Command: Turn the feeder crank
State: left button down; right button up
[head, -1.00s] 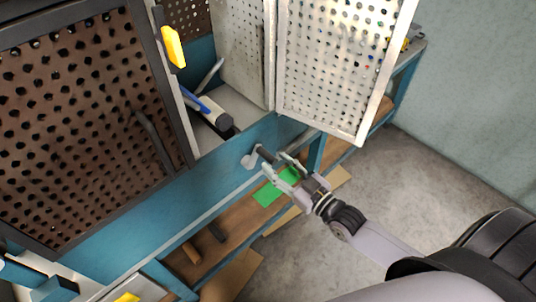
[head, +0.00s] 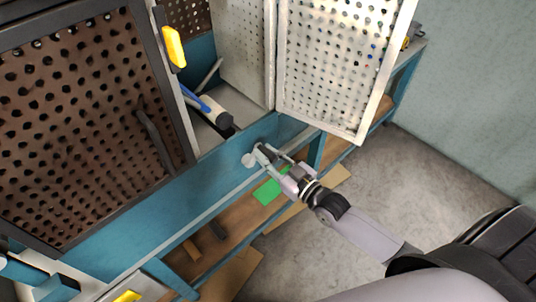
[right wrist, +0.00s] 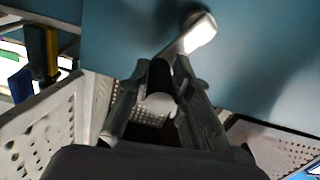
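The feeder crank (head: 249,160) is on the front of the blue bench, with a pale hub and arm and a dark handle (head: 268,149) sticking outward. In the right wrist view the crank's bright hub and arm (right wrist: 198,32) show at the top against the blue panel. My right gripper (head: 271,155) reaches the crank from the lower right. Its two fingers stand apart, one on each side of the handle; they also show in the right wrist view (right wrist: 162,85). I cannot tell whether they touch it. My left gripper is not in view.
A white perforated door (head: 335,70) stands open above my right gripper. A brown perforated panel (head: 80,120) with a dark handle is on the left. A green sheet (head: 270,191) lies on the lower shelf. Bare concrete floor (head: 400,180) is at the right.

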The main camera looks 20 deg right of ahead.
grip_shut()
dwell(0.5)
